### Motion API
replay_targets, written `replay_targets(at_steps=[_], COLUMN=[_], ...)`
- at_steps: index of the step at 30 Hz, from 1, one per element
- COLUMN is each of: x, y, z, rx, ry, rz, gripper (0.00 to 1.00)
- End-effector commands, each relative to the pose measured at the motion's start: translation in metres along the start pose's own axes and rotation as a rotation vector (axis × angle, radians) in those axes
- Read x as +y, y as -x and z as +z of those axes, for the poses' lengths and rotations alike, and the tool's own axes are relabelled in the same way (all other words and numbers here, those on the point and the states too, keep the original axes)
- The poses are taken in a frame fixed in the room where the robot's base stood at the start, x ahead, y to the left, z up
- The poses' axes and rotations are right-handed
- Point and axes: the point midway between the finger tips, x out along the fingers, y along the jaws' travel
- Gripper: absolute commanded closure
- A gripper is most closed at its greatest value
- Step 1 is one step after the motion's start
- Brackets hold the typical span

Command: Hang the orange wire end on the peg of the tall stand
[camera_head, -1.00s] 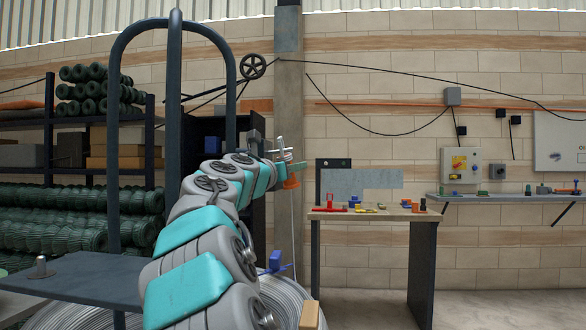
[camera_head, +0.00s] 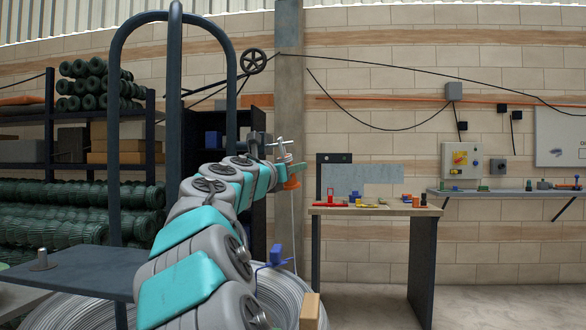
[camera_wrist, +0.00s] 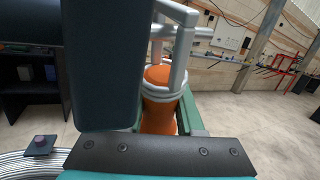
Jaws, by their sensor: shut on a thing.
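The orange wire end (camera_head: 292,182) is at the tip of my arm, just right of the middle in the head view, with a pale line hanging below it. In the wrist view the orange wire end (camera_wrist: 158,112) is an upright sleeve between the green fingers of my gripper (camera_wrist: 163,125), which is shut on it. Light grey rods (camera_wrist: 181,55) and a ring sit around its top; a crossed silver rod (camera_head: 281,146) shows there in the head view. I cannot tell whether these are the peg or part of the wire end.
A dark block (camera_wrist: 98,70) hides the left of the wrist view. A dark arched frame (camera_head: 113,120) stands left of my arm. A workbench (camera_head: 375,210) with small parts is on the right. A wire coil (camera_head: 80,312) lies below, with a blue piece (camera_head: 275,256) above it.

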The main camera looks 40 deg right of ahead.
Motion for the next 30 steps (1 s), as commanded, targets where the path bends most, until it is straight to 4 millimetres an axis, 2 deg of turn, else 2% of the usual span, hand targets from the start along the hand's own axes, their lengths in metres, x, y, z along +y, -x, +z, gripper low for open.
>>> replay_targets(at_steps=[5, 6, 15, 24, 30], x=[0.0, 0.0, 0.0, 0.0, 0.0], y=[0.0, 0.0, 0.0, 0.002, 0.024], z=[0.0, 0.0, 0.0, 0.0, 0.001], rx=[0.0, 0.0, 0.0, 0.0, -0.002], ry=[0.0, 0.0, 0.0, 0.0, 0.001], rz=[0.0, 0.0, 0.0, 0.0, 0.0], gripper=[1.0, 0.63, 0.29, 0.29, 0.29])
